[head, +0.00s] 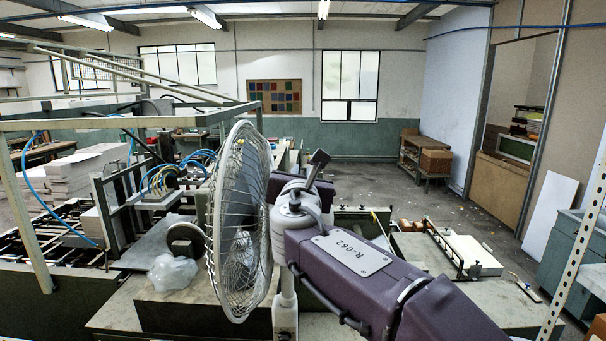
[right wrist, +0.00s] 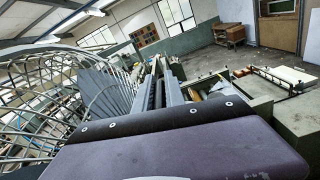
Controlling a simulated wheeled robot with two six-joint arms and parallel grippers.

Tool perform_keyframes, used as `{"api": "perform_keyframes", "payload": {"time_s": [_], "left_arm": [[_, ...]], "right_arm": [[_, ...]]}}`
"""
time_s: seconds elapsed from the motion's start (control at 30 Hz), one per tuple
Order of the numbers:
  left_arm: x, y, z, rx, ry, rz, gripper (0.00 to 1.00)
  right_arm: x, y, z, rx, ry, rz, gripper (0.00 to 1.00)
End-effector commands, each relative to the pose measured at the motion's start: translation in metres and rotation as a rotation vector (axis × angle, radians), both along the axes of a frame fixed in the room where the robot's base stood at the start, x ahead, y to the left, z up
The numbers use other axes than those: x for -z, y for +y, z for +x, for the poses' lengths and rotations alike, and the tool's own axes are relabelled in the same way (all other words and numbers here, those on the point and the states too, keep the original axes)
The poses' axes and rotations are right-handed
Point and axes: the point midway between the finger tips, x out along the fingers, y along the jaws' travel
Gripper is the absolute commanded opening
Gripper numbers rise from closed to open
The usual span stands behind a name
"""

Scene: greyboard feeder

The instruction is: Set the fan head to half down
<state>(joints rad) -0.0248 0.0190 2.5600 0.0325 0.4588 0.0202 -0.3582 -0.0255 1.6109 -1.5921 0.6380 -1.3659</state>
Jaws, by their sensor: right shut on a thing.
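The fan head (head: 238,225) stands left of my right arm in the head view, with its round wire cage facing left. The cage looks near upright; its exact tilt is hard to tell. The pale fan stand (head: 285,308) rises below it. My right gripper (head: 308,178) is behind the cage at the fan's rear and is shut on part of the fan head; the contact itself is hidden. In the right wrist view the cage (right wrist: 50,105) fills the left, beside my gripper's fingers (right wrist: 162,88). My left gripper is not in view.
A bench top (head: 115,318) lies below the fan, with a clear plastic bag (head: 172,272) left of the cage. Feeder machinery with blue hoses (head: 190,165) stands behind at left. A white board stack (head: 475,256) is at right. The floor beyond is open.

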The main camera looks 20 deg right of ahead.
Motion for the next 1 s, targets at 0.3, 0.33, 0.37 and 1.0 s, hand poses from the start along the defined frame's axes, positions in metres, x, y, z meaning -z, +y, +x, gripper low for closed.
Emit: {"api": "perform_keyframes", "payload": {"time_s": [0.3, 0.33, 0.37, 1.0], "left_arm": [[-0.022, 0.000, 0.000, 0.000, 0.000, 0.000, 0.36], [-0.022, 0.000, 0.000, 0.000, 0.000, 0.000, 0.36], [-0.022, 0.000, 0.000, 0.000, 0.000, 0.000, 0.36], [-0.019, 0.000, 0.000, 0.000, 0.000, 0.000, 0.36]], "right_arm": [[0.003, 0.047, 0.014, -0.006, 0.072, -0.226, 0.00], [0.003, 0.048, 0.014, -0.006, 0.074, -0.232, 0.00], [0.004, 0.048, 0.014, -0.005, 0.074, -0.236, 0.00], [0.003, 0.047, 0.011, -0.003, 0.069, -0.234, 0.34]]}}
